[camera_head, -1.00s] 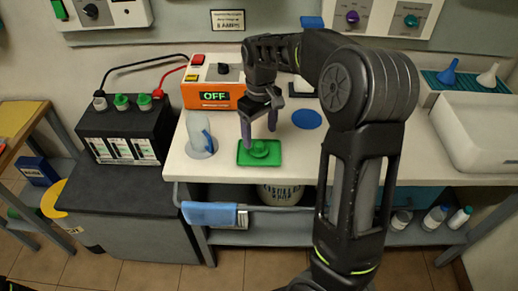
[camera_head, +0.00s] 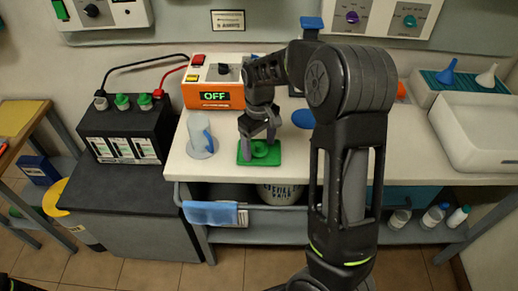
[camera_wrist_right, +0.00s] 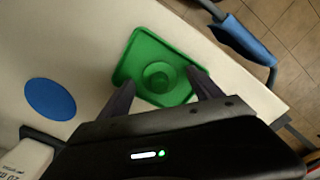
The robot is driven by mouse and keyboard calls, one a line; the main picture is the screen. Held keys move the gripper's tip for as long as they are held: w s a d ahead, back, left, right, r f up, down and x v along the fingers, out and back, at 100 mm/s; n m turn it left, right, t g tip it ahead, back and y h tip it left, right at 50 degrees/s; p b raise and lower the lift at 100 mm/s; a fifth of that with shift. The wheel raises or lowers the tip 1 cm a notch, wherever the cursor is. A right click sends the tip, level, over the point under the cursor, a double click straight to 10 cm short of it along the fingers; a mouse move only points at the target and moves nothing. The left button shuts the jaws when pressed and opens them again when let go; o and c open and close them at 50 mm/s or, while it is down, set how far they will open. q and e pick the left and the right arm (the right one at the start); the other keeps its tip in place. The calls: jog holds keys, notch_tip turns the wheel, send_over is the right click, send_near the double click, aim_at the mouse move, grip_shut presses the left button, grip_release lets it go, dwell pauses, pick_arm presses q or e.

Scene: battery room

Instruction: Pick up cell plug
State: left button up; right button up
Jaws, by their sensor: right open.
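A round green cell plug (camera_head: 261,150) lies in a small green tray (camera_head: 243,160) near the front edge of the white bench. In the right wrist view the plug (camera_wrist_right: 158,77) shows as a ringed disc inside the tray (camera_wrist_right: 143,42). My right gripper (camera_head: 258,143) is open, pointing down over the tray, with its fingers to either side of the plug. In the wrist view the fingertips (camera_wrist_right: 164,86) overlap the tray's near part, and nothing is held. Whether the fingers touch the tray, I cannot tell.
A clear jug (camera_head: 198,136) stands left of the tray. Behind are an orange charger reading OFF (camera_head: 212,95) and a blue disc (camera_head: 304,119). A black battery (camera_head: 125,132) with clamped leads stands at left, and a white sink (camera_head: 478,130) at right.

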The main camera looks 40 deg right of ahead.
jog(key=shift+c, duration=0.3)
jog(key=c, duration=1.4)
